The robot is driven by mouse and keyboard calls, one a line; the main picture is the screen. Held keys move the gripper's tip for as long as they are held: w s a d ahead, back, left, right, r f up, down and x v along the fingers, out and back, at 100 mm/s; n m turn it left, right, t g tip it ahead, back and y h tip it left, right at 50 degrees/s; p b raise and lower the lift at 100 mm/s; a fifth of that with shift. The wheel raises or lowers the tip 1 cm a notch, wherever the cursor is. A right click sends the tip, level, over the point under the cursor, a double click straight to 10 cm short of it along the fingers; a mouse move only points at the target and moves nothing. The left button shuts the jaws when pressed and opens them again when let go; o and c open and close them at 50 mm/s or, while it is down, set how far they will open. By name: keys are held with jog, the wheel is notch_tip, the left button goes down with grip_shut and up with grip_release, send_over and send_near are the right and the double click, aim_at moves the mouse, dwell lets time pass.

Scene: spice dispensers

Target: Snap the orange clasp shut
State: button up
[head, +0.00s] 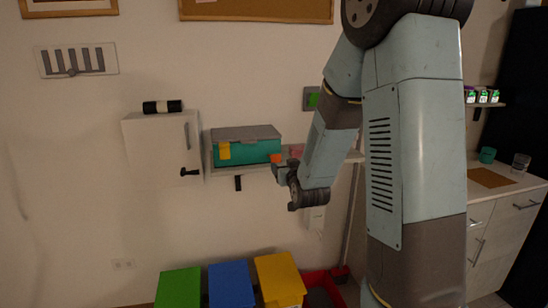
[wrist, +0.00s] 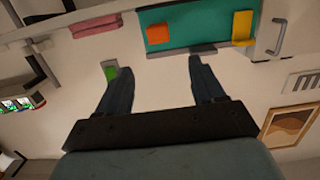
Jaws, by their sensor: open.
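A teal box (head: 250,152) with a grey lid (head: 245,133) sits on a wall shelf, its lid looking down. The orange clasp (head: 275,158) is on its front, near the right end. In the wrist view, which is upside down, the orange clasp (wrist: 158,34) looks short and blocky against the teal front (wrist: 197,30). I cannot tell whether it is latched. My gripper (head: 279,171) is in front of the box's right end, just below the clasp. In the wrist view my gripper (wrist: 155,66) is open and empty, its fingers apart from the clasp.
A yellow clasp (head: 224,151) is on the box's left end; it reaches the lid edge in the wrist view (wrist: 243,28). A white cabinet (head: 160,150) with handles stands left of the shelf (head: 222,170). Pink items (head: 296,151) lie right of the box. Coloured bins (head: 231,284) stand below.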

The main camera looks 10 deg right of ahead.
aim_at(276, 157)
jog(key=shift+t, duration=0.7)
jog(key=w, duration=0.5)
jog(key=w+f, duration=0.1)
jog(key=w, duration=0.9)
jog(key=shift+f, duration=0.4)
jog(key=shift+d, duration=0.1)
grip_shut()
